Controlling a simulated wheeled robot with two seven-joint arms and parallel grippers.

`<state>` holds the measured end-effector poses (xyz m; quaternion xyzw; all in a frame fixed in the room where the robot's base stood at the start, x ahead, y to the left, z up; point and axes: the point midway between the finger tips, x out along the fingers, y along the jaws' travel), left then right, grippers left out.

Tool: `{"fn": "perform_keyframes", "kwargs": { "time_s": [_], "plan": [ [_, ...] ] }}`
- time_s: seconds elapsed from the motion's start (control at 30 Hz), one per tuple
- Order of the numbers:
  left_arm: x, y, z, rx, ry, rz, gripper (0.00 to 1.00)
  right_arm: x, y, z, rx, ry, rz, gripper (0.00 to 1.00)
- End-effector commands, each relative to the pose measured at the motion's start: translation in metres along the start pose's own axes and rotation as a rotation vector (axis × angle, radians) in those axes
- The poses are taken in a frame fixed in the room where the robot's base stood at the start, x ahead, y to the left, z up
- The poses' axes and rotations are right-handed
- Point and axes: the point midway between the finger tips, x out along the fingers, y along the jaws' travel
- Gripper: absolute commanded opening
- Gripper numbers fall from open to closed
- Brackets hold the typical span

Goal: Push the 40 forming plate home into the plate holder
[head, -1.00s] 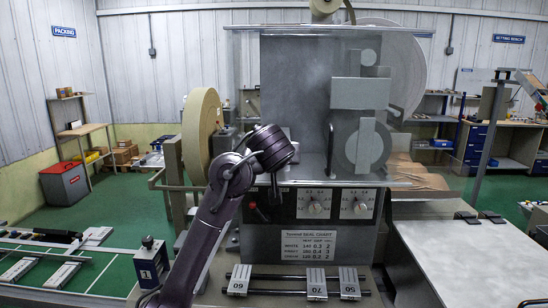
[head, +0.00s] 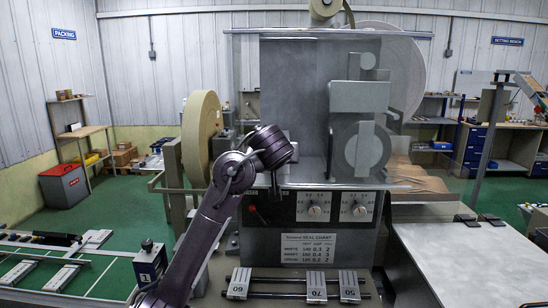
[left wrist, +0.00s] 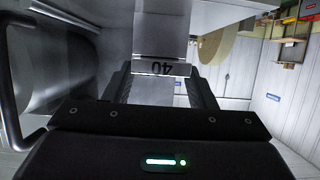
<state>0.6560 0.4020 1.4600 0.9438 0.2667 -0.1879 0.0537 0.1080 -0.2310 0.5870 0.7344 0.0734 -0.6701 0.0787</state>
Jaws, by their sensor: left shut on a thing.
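The 40 forming plate (left wrist: 165,69) shows in the left wrist view, its number upside down, between the two fingers of my left gripper (left wrist: 160,88). The gripper is shut on it. A pale grey block (left wrist: 161,28) lies directly beyond the plate, touching or very near it; I cannot tell how far the plate sits in its holder. In the head view my left wrist (head: 268,148) is in front of the machine, above its control panel. My right gripper is not in view.
A rail holds plates 60 (head: 238,284), 70 (head: 316,287) and 50 (head: 349,285) low in front. A tan roll (head: 201,138) stands left of the wrist, and a grey round-faced unit (head: 366,147) right of it.

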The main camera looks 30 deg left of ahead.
Motion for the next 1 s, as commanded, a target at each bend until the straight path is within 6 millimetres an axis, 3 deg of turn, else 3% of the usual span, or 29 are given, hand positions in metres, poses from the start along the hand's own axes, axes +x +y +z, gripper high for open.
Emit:
{"fn": "perform_keyframes", "kwargs": {
  "time_s": [1.0],
  "plan": [
    [0.023,0.000,-0.011,0.000,0.002,0.001,0.20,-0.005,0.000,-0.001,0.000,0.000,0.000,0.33]
  ]
}}
